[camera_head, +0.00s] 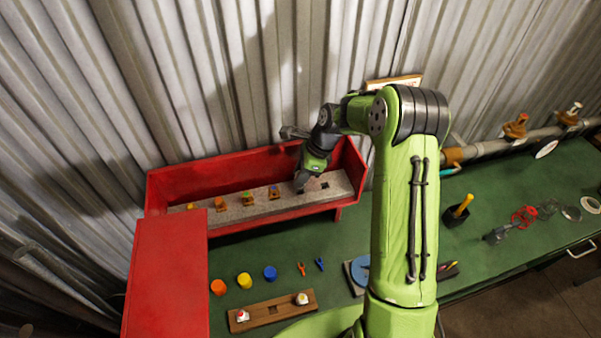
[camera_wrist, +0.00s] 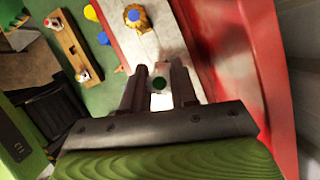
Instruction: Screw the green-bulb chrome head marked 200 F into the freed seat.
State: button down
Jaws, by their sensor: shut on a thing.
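In the head view my gripper (camera_head: 301,184) is low over the right part of the speckled grey strip (camera_head: 232,213) in the red box. A dark square opening (camera_head: 324,185) shows in the strip just right of the gripper. The head's lower end is hidden, so I cannot tell whether it touches a seat.
Several brass-coloured fittings with coloured tops (camera_head: 247,199) stand along the strip to the left. The red box's back wall (camera_head: 240,168) rises close behind. A wooden rack (camera_head: 271,312) with two white pieces, coloured caps (camera_head: 244,280) and small clips lie on the green bench.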

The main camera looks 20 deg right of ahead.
jog(key=shift+f+b, duration=0.95)
jog(key=shift+f, duration=0.7)
jog(key=m+t, duration=0.1)
jog(key=m, duration=0.4)
jog(key=shift+s+t+h, duration=0.1)
jog(key=shift+t+h, duration=0.2)
jog(key=shift+t, duration=0.1)
jog(key=shift+m, duration=0.4)
jog(key=m+h, duration=0.1)
jog(key=m, duration=0.1)
jog(key=m+t+h, duration=0.1)
jog(key=m, duration=0.1)
jog(key=shift+a+f+m+b, duration=0.1)
jog(key=shift+m+b, duration=0.25)
jog(key=shift+m, duration=0.55)
jog(key=c, duration=0.8)
grip_release()
